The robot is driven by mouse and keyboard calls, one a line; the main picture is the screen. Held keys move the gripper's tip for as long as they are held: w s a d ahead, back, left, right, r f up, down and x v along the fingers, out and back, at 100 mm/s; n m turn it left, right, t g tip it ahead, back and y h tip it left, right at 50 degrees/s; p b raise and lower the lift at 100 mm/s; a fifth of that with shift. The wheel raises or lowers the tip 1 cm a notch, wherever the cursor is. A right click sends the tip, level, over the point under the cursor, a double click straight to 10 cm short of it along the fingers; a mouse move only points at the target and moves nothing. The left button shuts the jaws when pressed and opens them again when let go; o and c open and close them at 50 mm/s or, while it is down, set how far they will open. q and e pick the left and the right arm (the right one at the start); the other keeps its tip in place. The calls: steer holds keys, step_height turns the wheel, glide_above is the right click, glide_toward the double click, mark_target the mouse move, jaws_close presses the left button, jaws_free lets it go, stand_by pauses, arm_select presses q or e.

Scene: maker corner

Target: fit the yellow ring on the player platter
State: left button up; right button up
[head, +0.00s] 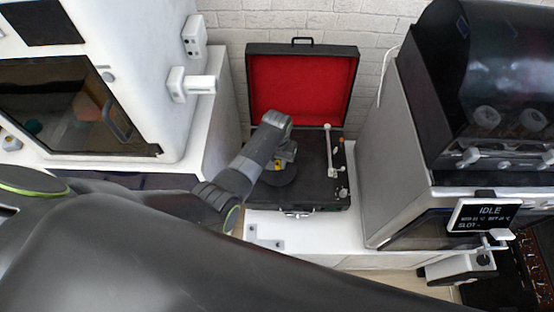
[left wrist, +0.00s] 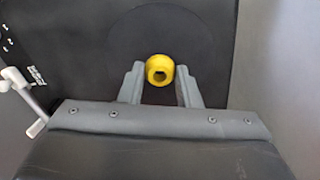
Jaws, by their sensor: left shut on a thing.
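The yellow ring (left wrist: 159,70) sits between the two fingers of my left gripper (left wrist: 160,88) in the left wrist view, its hole facing the camera. The gripper is shut on it. In the head view my left gripper (head: 285,158) is over the player platter (head: 277,178), and only a bit of yellow shows there. The dark round platter (left wrist: 205,30) lies behind the ring in the left wrist view. I cannot tell whether the ring touches the platter; the platter's centre is hidden by the ring and gripper. My right gripper is not in view.
The record player (head: 318,185) is a black case with its red-lined lid (head: 302,88) open at the back. Its tonearm (head: 330,150) stands right of the platter. A white machine is at left, a grey machine (head: 385,150) with an IDLE screen (head: 485,215) at right.

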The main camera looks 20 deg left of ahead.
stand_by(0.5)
arm_select(q)
steer(key=shift+f+b, duration=0.35)
steer(key=shift+f, duration=0.25)
steer(key=o, duration=0.7)
steer(key=shift+c, duration=0.2)
steer(key=shift+r, duration=0.15)
step_height(320, 180, up, 11)
steer(key=p, duration=1.2)
